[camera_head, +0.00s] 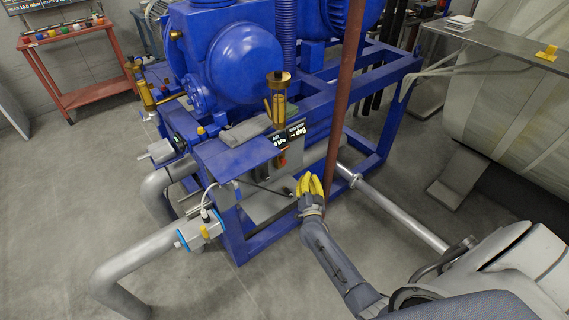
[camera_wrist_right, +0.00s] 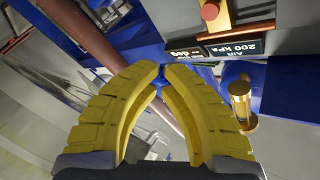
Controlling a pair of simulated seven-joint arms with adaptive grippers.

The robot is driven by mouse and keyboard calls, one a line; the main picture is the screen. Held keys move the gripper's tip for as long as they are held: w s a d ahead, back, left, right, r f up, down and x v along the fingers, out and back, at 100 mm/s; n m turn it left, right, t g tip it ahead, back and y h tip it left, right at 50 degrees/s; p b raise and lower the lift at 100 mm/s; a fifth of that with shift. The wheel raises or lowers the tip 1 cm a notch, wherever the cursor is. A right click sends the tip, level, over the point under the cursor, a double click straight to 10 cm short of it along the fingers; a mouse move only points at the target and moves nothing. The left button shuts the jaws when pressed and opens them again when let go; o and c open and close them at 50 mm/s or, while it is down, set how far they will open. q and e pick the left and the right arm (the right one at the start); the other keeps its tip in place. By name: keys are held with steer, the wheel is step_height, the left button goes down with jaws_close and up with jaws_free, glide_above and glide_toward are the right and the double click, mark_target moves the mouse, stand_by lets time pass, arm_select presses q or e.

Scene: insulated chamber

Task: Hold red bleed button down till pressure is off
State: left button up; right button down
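A red button-like knob (camera_wrist_right: 209,11) sits on a brass fitting (camera_wrist_right: 222,22) at the top of the right wrist view. In the head view a small red part (camera_head: 282,161) shows below the display, too small to make out well. The black display (camera_wrist_right: 228,50) appears upside down in the wrist view and reads AIR 200 kPa; it also shows in the head view (camera_head: 290,134). My right gripper (camera_head: 310,177) has yellow fingers in front of the blue machine, apart from the red knob. Its fingertips (camera_wrist_right: 161,68) nearly meet, with nothing between them. My left gripper is out of view.
A brown-red upright pole (camera_head: 343,90) stands close behind my right gripper. The blue frame (camera_head: 375,150) and a grey pipe (camera_head: 400,213) lie to its right. A brass cylinder (camera_wrist_right: 242,105) is near the right finger. A red cart (camera_head: 85,97) stands far left.

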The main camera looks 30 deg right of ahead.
steer(key=w+a, duration=0.2)
steer(key=w, duration=0.6)
steer(key=shift+w, duration=0.3)
steer(key=shift+w, duration=0.15)
stand_by(1.6)
steer(key=shift+w, duration=0.3)
steer(key=shift+w+a, duration=0.15)
steer(key=shift+w, duration=0.35)
stand_by(2.5)
steer(key=shift+s, duration=0.2)
stand_by(0.3)
steer(key=shift+s+d, duration=0.2)
steer(key=shift+s, duration=0.55)
steer(key=shift+s+d, duration=0.2)
steer(key=shift+s, duration=0.6)
steer(key=shift+s+d, duration=0.15)
steer(key=shift+s, duration=0.7)
steer(key=shift+s+d, duration=0.2)
steer(key=shift+s, duration=0.6)
